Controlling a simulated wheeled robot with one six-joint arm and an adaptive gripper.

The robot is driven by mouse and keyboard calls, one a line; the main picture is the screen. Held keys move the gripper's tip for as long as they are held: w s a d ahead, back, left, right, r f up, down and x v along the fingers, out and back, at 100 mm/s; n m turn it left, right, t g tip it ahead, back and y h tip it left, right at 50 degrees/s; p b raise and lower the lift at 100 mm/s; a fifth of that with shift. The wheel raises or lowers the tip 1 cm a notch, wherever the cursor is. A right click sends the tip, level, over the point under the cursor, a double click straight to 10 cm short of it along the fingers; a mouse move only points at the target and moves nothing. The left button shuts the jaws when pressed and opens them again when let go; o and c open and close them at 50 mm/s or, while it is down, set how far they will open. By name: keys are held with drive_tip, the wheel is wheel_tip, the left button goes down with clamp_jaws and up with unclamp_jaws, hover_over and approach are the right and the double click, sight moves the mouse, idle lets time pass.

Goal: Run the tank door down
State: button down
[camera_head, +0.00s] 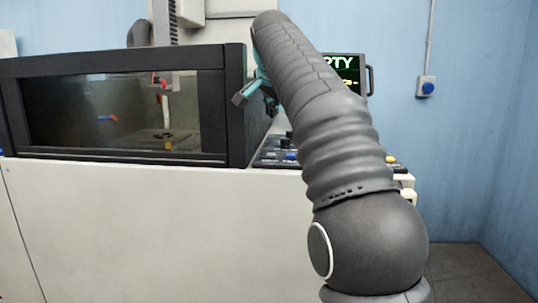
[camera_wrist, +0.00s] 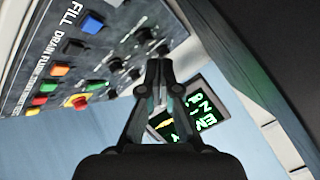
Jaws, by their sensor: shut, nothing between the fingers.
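The tank door (camera_head: 110,62) is a black-framed panel with a wide window at the left of the head view. It stands above the pale cabinet front, and dim parts show through the glass. My gripper (camera_head: 240,98) is beside the right end of the black frame, partly hidden by my arm. In the wrist view my gripper (camera_wrist: 161,72) is shut and empty. The control panel (camera_wrist: 120,15) lies beyond it at the upper left, with a blue button (camera_wrist: 93,22) near the word FILL, a row of coloured buttons and several dark knobs.
A screen (camera_head: 343,66) with green letters, partly hidden, stands behind my arm. A pale cabinet (camera_head: 150,220) fills the lower left. A wall switch (camera_head: 426,86) is at the right. The floor at the right (camera_head: 465,265) is clear.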

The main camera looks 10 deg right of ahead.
drive_tip(key=shift+w+r, duration=0.2)
drive_tip(key=shift+w, duration=0.2)
drive_tip(key=shift+f, duration=0.15)
drive_tip(key=b, duration=0.3)
hover_over(271, 154)
wheel_tip(271, 154, down, 7)
drive_tip(key=shift+r, duration=0.2)
drive_tip(key=shift+f+b, duration=0.55)
drive_tip(key=shift+f, duration=0.4)
drive_tip(key=shift+f, duration=0.1)
idle(0.5)
drive_tip(key=shift+f, duration=0.35)
